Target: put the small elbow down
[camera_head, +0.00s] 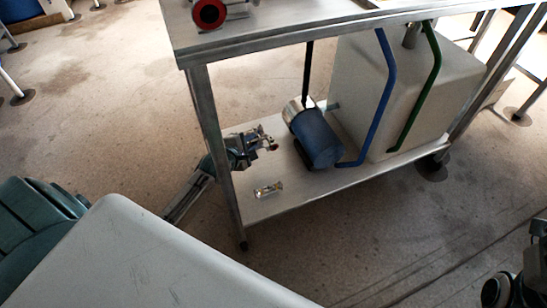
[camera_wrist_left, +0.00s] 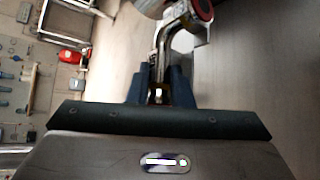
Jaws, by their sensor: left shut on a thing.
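My left gripper (camera_head: 262,143) reaches in past the table leg, over the lower shelf (camera_head: 300,200). It is shut on the small elbow (camera_wrist_left: 166,42), a shiny bent metal pipe piece. In the left wrist view the elbow rises between the blue fingers (camera_wrist_left: 162,88) and bends to the right, towards a red-ringed round end. In the head view only a small reddish bit shows at the fingertips; the rest is too small to tell. Part of my right arm shows at the lower right edge of the head view; its fingers are not clear.
A small shiny fitting (camera_head: 268,190) lies on the shelf below my left gripper. A blue cylindrical motor (camera_head: 318,138) and a large pale box (camera_head: 405,85) stand to the right, with blue and green pipes before them. The steel table top (camera_head: 285,22) overhangs the shelf.

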